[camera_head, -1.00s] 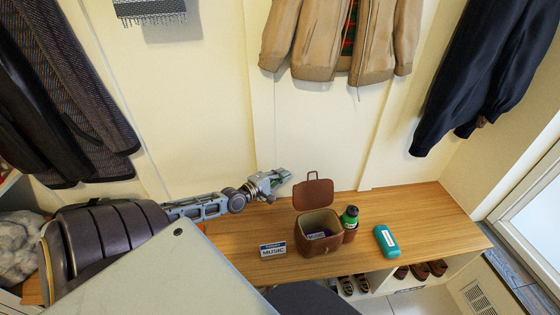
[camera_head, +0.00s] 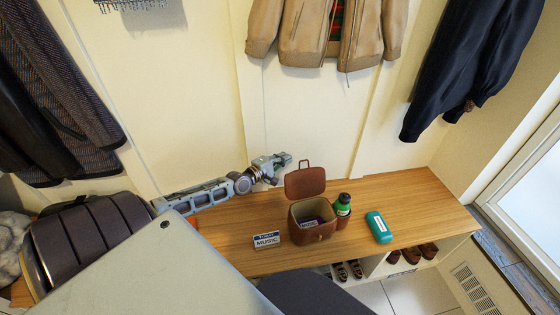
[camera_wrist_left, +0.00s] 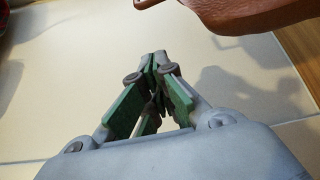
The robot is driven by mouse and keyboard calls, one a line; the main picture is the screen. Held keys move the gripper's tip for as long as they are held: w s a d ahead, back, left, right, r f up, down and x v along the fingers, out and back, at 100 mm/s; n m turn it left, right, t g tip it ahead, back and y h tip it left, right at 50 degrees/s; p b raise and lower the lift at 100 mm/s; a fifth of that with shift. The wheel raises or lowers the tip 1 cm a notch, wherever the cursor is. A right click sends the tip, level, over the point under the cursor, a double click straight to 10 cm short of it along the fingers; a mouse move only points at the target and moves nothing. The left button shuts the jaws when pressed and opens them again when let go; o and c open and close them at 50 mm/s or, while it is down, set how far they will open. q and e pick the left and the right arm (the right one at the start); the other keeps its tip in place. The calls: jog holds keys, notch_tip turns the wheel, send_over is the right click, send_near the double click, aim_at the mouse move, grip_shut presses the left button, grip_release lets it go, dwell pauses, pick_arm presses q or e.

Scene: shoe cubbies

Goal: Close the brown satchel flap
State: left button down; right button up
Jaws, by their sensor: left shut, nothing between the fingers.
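The brown satchel (camera_head: 318,232) stands on the wooden bench with its flap (camera_head: 305,182) raised upright at the back, a small handle on top. Its inside shows, with a dark purple item in it. My left gripper (camera_head: 287,160) is shut and empty, at the upper left of the raised flap, close to its edge; I cannot tell whether they touch. In the left wrist view the closed fingertips (camera_wrist_left: 158,62) show green pads, and a brown leathery part, likely the flap (camera_wrist_left: 240,14), is at the top right. My right gripper is not in view.
A white and blue MUSIC box (camera_head: 266,240) lies left of the satchel. A green bottle (camera_head: 342,205) stands against its right side, and a teal case (camera_head: 379,227) lies further right on the bench (camera_head: 420,205). Shoes sit in cubbies below. Jackets hang above.

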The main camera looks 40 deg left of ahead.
pick_arm(q)
jog(key=shift+w+d+r+p, duration=0.2)
jog(key=shift+d+p, duration=0.2)
jog(key=shift+d, duration=0.55)
jog(key=shift+w+d+r+p, duration=0.15)
jog(key=shift+d+p, duration=0.25)
jog(key=shift+d, duration=0.55)
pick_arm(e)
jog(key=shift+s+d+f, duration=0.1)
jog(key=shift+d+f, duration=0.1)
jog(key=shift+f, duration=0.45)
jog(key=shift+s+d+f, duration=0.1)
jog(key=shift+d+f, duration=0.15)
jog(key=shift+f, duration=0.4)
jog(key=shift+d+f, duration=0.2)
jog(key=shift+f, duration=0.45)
pick_arm(q)
jog(key=shift+d, duration=0.1)
